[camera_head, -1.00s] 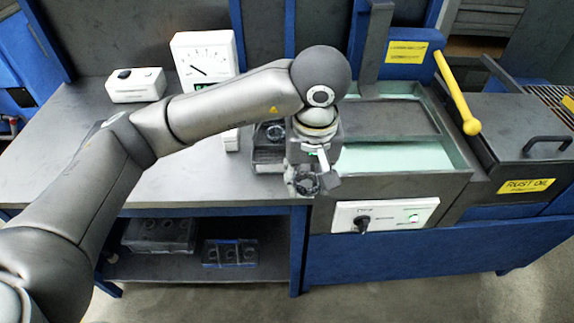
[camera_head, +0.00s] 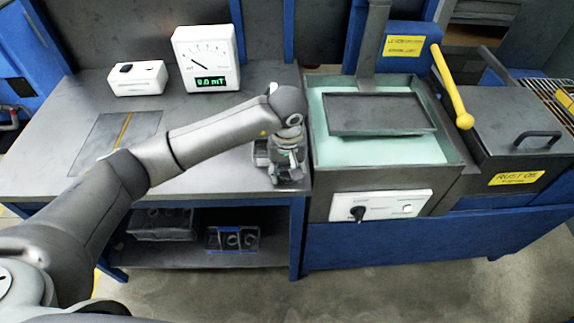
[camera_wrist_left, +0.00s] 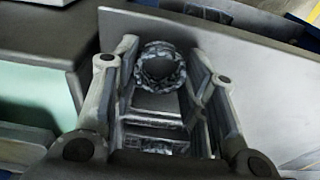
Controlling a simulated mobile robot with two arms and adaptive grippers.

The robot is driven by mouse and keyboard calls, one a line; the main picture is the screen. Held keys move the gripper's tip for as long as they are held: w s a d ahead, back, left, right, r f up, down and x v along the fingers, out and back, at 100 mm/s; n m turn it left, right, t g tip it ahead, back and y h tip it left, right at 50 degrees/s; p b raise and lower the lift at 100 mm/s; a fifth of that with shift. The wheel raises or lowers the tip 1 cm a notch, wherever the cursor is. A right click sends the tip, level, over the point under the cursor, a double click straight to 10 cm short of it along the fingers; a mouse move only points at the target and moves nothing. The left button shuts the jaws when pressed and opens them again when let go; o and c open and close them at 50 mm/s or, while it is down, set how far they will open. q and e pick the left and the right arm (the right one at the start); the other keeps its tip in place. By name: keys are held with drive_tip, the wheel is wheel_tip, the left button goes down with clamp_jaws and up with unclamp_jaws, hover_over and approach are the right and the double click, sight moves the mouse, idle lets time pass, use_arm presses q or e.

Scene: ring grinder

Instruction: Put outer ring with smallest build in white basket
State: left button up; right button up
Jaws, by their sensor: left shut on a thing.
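My left gripper (camera_head: 287,172) is over the right end of the grey table, pointing down. It also shows in the left wrist view (camera_wrist_left: 163,62), shut on a dark metal ring (camera_wrist_left: 160,68) held between its fingers. In the head view the ring is too small to make out clearly. A small dark container (camera_head: 261,152) stands on the table beside the gripper, partly hidden by it. I cannot make out a white basket for certain. My right gripper is not in view.
A white gauge (camera_head: 206,58) and a white switch box (camera_head: 138,78) stand at the table's back. An open basin with green liquid (camera_head: 385,152) is right of the gripper. A dark bin (camera_head: 163,224) and blue-edged tray (camera_head: 233,239) sit on the lower shelf.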

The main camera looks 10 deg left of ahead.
use_arm(q)
drive_tip(key=shift+f, duration=0.15)
drive_tip(key=o, duration=1.1)
